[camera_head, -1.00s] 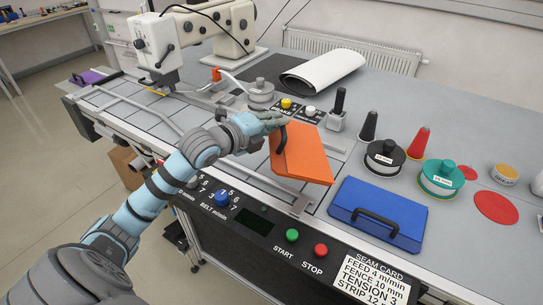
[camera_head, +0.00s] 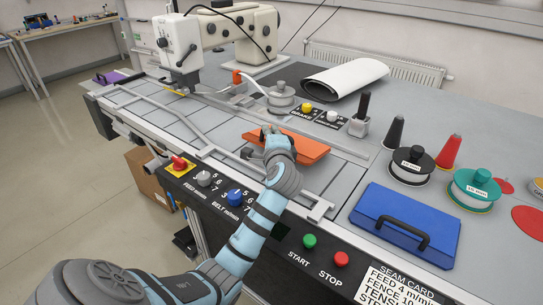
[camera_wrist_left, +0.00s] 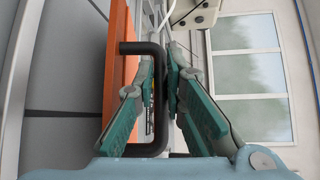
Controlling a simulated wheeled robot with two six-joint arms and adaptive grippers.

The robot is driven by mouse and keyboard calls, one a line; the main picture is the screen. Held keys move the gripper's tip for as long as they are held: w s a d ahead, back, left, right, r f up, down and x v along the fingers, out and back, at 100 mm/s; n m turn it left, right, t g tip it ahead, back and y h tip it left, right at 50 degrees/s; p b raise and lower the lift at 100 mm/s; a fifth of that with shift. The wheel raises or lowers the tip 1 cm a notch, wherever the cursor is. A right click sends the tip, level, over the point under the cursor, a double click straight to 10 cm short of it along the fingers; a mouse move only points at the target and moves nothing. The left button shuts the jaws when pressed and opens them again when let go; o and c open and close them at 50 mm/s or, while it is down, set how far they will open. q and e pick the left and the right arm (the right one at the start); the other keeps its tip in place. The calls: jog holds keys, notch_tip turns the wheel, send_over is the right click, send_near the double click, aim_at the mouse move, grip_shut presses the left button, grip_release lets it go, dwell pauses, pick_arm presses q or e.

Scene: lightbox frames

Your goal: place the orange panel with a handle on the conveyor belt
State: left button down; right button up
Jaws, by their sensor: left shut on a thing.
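The orange panel (camera_head: 306,147) lies nearly flat at the right part of the grey conveyor belt (camera_head: 165,113) in the head view. I cannot tell whether it rests on the belt or hangs just above it. My left gripper (camera_head: 268,137) is over the panel's left end and hides part of it. In the left wrist view the panel (camera_wrist_left: 120,75) stands at the left, and its black handle (camera_wrist_left: 157,110) is between the fingers of my left gripper (camera_wrist_left: 165,68), which is shut on it. My right gripper is not in view.
A metal rail (camera_head: 175,127) runs along the belt, with a bracket (camera_head: 318,211) at its near end. A blue panel with a black handle (camera_head: 405,225) lies to the right. A sewing machine (camera_head: 180,45) stands at the back left. Thread spools (camera_head: 412,165) stand at the right.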

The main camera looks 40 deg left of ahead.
pick_arm(q)
jog(key=f, duration=0.2)
jog(key=f+b, duration=0.1)
jog(key=f, duration=0.2)
jog(key=shift+s+d, duration=0.1)
jog(key=shift+s, duration=0.1)
jog(key=shift+w, duration=0.1)
jog(key=c, duration=1.7)
grip_release()
jog(key=shift+w, duration=0.1)
jog(key=shift+o, duration=0.2)
jog(key=p+v, duration=0.1)
jog(key=v, duration=1.1)
jog(key=shift+f, duration=0.1)
